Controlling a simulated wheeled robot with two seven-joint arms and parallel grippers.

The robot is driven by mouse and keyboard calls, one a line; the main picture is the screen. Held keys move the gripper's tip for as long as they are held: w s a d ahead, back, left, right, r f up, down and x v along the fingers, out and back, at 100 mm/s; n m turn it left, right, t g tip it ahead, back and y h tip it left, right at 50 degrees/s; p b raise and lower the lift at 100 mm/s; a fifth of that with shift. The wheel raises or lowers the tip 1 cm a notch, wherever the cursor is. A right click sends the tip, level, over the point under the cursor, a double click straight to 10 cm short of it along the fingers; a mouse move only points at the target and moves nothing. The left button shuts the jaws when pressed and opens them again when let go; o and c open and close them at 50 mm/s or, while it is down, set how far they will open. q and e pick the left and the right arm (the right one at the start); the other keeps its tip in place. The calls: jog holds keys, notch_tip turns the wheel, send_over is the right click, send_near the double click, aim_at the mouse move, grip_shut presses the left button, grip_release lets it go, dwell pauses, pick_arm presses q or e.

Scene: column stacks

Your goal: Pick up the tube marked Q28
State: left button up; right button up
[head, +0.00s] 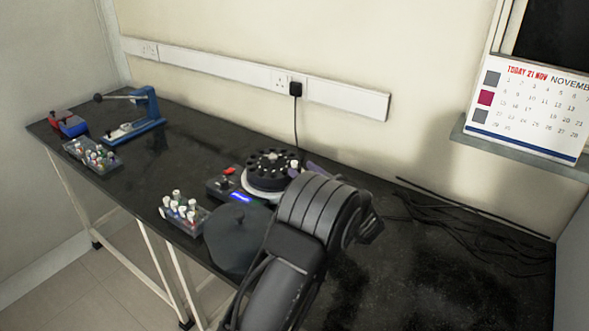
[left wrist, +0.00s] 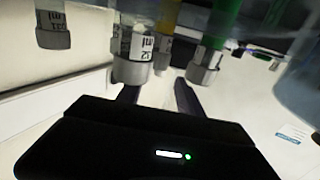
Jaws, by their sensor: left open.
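In the left wrist view several labelled tubes with grey caps hang cap-down in the picture. The nearest tube (left wrist: 132,58) shows printed black marks, but I cannot read Q28 on any label. Beside it are a yellow tube (left wrist: 166,25) and a green tube (left wrist: 213,40); another labelled tube (left wrist: 51,25) is at the far left. My left gripper (left wrist: 156,90) is open, its fingers just short of the tubes and partly hidden behind the nearest one. In the head view my left arm hides most of this gripper. My right gripper is not in view.
On the black bench (head: 440,270) stand a centrifuge with a black rotor (head: 270,168), a dark round lid (head: 236,240), a tube rack (head: 192,222), a second rack (head: 84,148) and a blue press-like device (head: 147,105). Cables (head: 465,225) lie at the right.

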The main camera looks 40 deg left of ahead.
pick_arm(q)
jog(key=x, duration=0.2)
jog(key=shift+w+a, duration=0.1)
jog(key=shift+a, duration=0.25)
jog(key=shift+c, duration=0.2)
grip_shut()
dwell(0.4)
